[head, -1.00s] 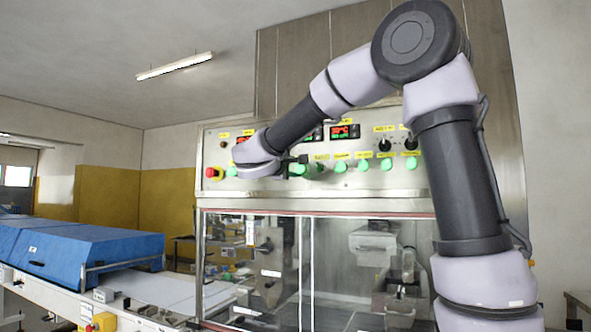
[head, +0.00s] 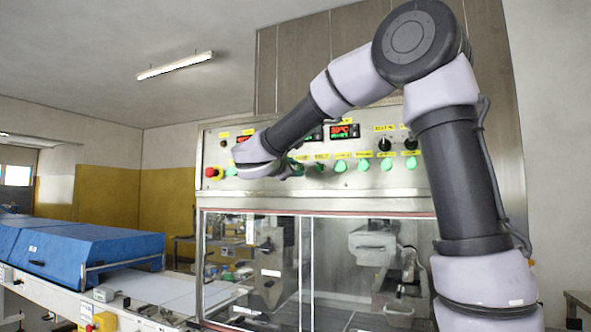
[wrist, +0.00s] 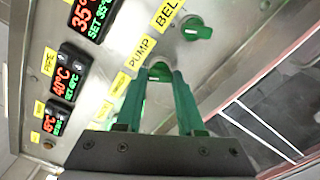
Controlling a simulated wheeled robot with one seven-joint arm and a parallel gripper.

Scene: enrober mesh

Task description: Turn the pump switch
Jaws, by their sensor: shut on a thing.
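The pump switch (wrist: 160,73) is a small green knob on the metal control panel, beside the yellow PUMP label (wrist: 140,53) in the wrist view. My gripper (wrist: 160,82) is shut on this knob, with one green finger on each side of it. In the head view my gripper (head: 295,166) is at the left part of the panel's knob row. There my wrist and gripper hide most of the switch, and its angle is hard to read.
Another green knob (wrist: 197,28) by the BELT label is close by. Several more green knobs (head: 340,166) line the panel (head: 300,203) to the right. A red emergency button (head: 210,172) is at the left. Glass doors (head: 335,270) are below. A blue-covered conveyor (head: 95,250) stands left.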

